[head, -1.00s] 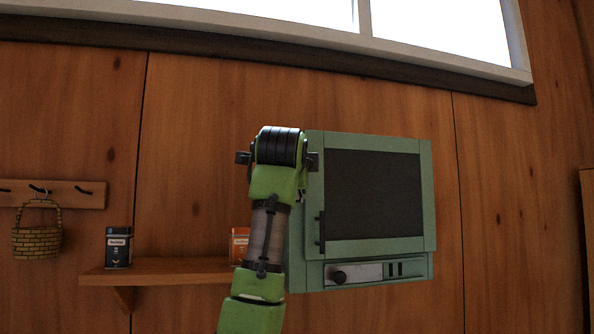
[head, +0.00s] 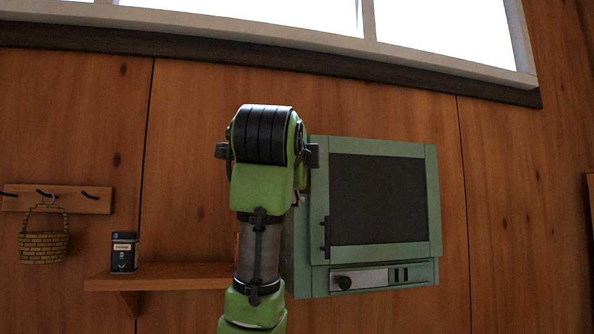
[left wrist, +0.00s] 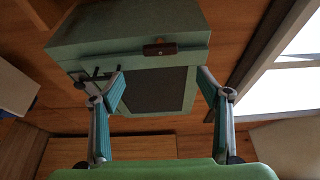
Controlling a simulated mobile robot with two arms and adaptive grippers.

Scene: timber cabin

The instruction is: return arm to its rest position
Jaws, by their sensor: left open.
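My arm rises from the bottom centre of the head view, its black-banded joint in front of the left edge of a green oven-like appliance (head: 378,200). The appliance's dark-windowed door looks closed, with a dark handle on its left side. In the left wrist view my left gripper (left wrist: 161,76) is open, with nothing between its teal-padded fingers. The appliance (left wrist: 130,28) fills the space beyond the fingers, apparently inverted. My left gripper is not distinguishable in the head view. My right gripper is in neither view.
A wooden shelf (head: 165,277) holds a dark tin (head: 124,252); an orange item beside it is mostly hidden by my arm. A wicker basket (head: 44,245) hangs from a peg rail (head: 85,199). A bright window (head: 450,30) runs above. The wall right of the appliance is clear.

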